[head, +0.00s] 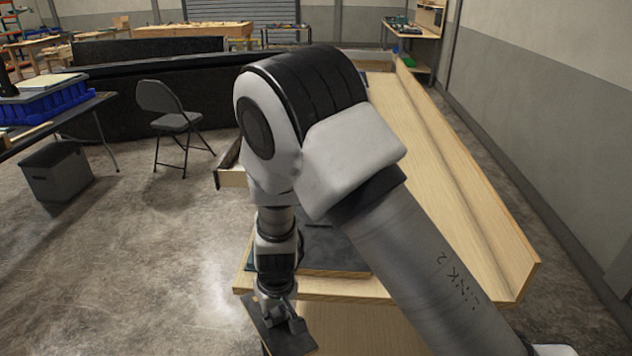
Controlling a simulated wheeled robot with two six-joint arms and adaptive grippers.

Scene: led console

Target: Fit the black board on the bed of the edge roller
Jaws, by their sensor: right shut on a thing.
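My right gripper (284,312) hangs pointing down at the front left end of the wooden bench. It is shut on a thin black board (266,338), which is tilted and held just off the bench's front edge, partly covered by the fingers. A dark flat panel (335,248) lies on the near end of the bench, partly behind my right arm. I cannot tell whether it belongs to the edge roller; no roller shows clearly, and my arm hides much of the bench. My left gripper is not in view.
The wooden bench (483,248) runs back along the right wall, with a raised board on its right side. A folding chair (172,122), a grey bin (56,172) and a table with blue crates (45,105) stand left. Open floor lies between.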

